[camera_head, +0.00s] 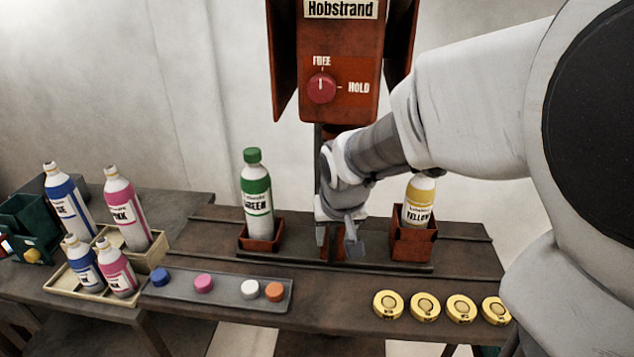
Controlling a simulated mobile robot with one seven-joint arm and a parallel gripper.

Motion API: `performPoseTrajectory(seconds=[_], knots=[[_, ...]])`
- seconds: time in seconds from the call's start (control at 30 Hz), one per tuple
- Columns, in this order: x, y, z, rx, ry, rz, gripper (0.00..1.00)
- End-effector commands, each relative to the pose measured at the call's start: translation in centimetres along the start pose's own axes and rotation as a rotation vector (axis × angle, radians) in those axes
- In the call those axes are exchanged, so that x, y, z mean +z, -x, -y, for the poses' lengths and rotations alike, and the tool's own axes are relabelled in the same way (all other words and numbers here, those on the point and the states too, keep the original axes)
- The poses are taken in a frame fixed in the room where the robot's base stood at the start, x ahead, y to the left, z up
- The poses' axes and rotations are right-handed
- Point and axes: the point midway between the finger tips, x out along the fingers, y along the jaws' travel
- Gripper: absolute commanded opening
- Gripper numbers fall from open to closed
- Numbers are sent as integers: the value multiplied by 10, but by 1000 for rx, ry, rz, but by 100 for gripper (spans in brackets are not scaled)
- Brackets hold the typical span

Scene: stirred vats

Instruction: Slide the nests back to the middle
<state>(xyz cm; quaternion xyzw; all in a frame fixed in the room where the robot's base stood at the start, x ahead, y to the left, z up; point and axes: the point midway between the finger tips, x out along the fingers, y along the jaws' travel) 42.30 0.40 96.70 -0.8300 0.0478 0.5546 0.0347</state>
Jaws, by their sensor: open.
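Two red-brown nests sit apart on a dark rail (305,253) on the bench. The left nest (262,240) holds a green-capped bottle (257,195) labelled GREEN, upright. The right nest (411,244) holds a yellow bottle (418,203) labelled YELLOW, partly hidden behind my arm. My gripper (339,243) points down between the two nests, low over the rail. It is open, and I see no bottle in it. A small red-brown part shows at the fingers; I cannot tell what it is.
A red machine marked Hobstrand (340,60) hangs above, its knob (322,87) pointing to FREE. In front are a grey tray with coloured caps (240,305) and several yellow discs (425,306). Blue and pink bottles stand in crates (151,262) at left.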

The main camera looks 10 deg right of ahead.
Motion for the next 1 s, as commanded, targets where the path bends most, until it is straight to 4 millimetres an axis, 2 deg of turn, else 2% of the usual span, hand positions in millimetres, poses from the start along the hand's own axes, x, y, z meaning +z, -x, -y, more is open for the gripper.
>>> performPoseTrajectory(seconds=[0.03,0.2,0.4,0.6,0.93,1.0], knots=[[-2,17,0,-1,0,-5,52],[-2,58,0,-1,1,-5,52],[-1,92,0,0,1,-2,52],[0,106,0,0,1,0,52],[0,107,0,0,1,0,52],[1,112,-1,-1,2,-3,52]])
